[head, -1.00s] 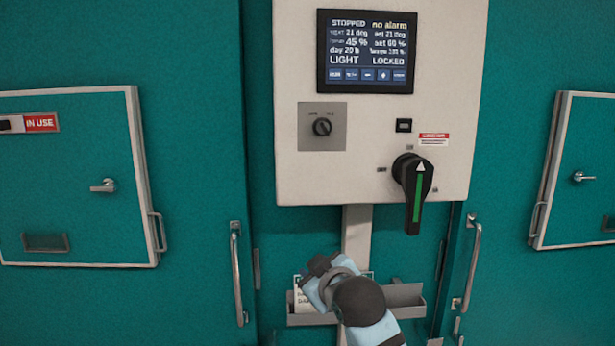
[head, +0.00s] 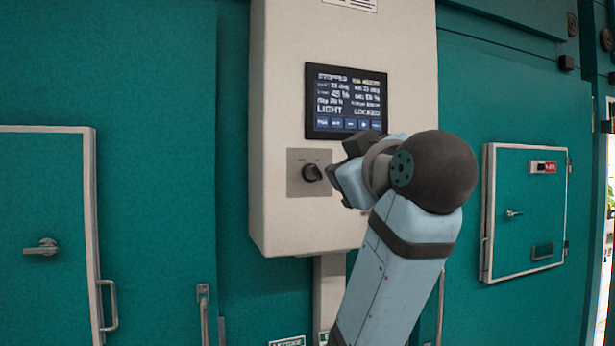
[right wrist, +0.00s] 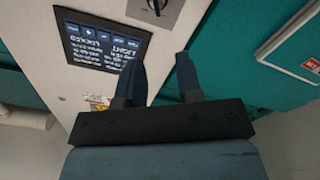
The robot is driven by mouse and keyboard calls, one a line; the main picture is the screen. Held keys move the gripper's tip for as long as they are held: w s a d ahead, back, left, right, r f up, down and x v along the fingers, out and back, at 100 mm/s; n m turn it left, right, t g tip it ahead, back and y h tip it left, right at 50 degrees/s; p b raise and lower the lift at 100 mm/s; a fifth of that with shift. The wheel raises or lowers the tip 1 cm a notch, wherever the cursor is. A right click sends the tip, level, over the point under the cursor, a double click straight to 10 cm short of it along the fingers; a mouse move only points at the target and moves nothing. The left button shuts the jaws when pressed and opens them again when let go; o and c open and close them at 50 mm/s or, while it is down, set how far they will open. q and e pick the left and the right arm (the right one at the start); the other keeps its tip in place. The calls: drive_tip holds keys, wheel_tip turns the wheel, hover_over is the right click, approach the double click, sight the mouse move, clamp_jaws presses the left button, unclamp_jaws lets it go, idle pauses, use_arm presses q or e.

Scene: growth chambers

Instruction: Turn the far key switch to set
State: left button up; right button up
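The key switch (head: 312,173) is a small black knob on a square grey plate, on the front of the white control box (head: 275,225). It also shows at the top edge of the right wrist view (right wrist: 157,6). Its position labels are too small to read. My right gripper (head: 338,179) is just right of the knob in the head view and looks apart from it. In the right wrist view my right gripper (right wrist: 163,65) has its two fingers spread with nothing between them. My left gripper is not in view.
The display (head: 346,101) above the switch reads STOPPED, LIGHT and LOCKED. My right arm covers the box's lower right, where the large rotary handle was seen. Teal chamber walls carry a left door (head: 45,190) and a right door (head: 524,210) with protruding handles.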

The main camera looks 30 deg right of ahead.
sight(318, 169)
drive_tip(key=x, duration=1.3)
drive_tip(key=shift+w+d+p, duration=0.15)
drive_tip(key=shift+w+p, duration=0.15)
drive_tip(key=shift+p, duration=0.1)
drive_tip(key=c, duration=0.6)
